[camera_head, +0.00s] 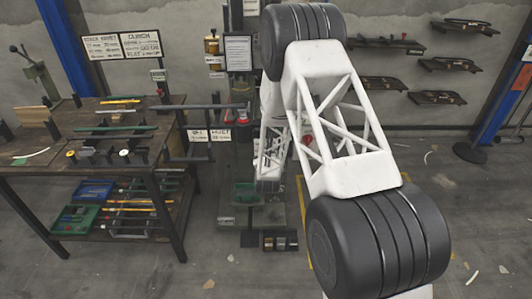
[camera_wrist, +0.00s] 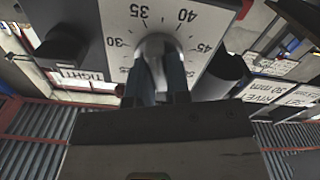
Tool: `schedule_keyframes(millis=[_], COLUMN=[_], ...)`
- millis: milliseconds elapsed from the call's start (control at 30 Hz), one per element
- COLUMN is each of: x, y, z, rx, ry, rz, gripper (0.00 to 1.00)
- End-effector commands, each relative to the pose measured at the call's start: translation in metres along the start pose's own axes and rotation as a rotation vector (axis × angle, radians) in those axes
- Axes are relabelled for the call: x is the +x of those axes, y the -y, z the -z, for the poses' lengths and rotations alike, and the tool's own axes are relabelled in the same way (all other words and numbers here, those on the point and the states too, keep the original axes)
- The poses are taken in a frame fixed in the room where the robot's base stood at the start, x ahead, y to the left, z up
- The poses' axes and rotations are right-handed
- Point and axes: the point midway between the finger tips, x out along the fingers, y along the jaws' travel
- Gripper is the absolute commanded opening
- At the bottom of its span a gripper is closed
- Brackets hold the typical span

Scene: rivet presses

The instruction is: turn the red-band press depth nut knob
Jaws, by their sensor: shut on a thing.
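A grey knob (camera_wrist: 155,44) sits at the centre of a white dial plate (camera_wrist: 117,18) in the wrist view. The plate carries numbers from 30 to 45 around the knob. My gripper (camera_wrist: 160,68) has its two dark blue fingers on either side of the knob and is shut on it. The fingers hide the knob's lower part, and any pointer mark is not clear. A small red piece (camera_wrist: 244,8) shows at the plate's upper right edge. In the head view my own arm covers the knob and gripper.
A dark cylinder (camera_wrist: 222,72) stands close right of the fingers, and a dark block (camera_wrist: 62,48) lies to the left by a label reading TIGHT.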

Motion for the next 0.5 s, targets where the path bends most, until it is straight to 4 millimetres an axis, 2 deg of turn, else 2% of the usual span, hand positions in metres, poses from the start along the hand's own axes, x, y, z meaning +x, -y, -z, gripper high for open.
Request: schedule_keyframes(millis=[500], x=[-0.0002], y=[0.0022], z=[-0.0008], rx=[-0.483], ry=[0.0], rz=[0.0], gripper=[0.0])
